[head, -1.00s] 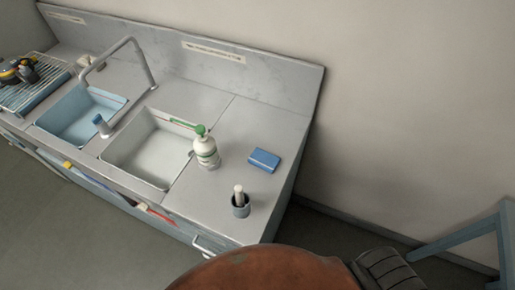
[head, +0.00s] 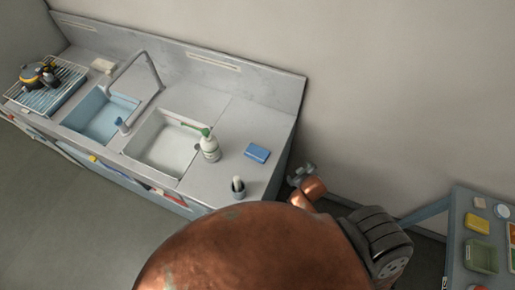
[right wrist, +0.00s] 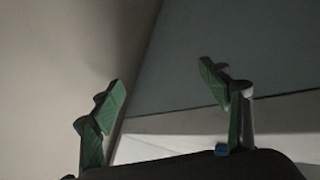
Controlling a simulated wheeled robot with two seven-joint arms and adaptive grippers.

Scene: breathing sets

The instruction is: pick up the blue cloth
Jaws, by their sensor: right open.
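The blue cloth (head: 257,152) looks like a small folded block. It lies flat on the right end of the grey counter, close to the counter's right edge. My right gripper (head: 300,173) is just beyond that edge, in front and to the right of the cloth, and apart from it. In the right wrist view the gripper's two green fingers (right wrist: 163,88) are spread with nothing between them. My left gripper is in no view.
Two sinks, a tap (head: 143,65) and a dish rack (head: 45,85) lie left. A blue-grey table (head: 455,225) with several items stands right.

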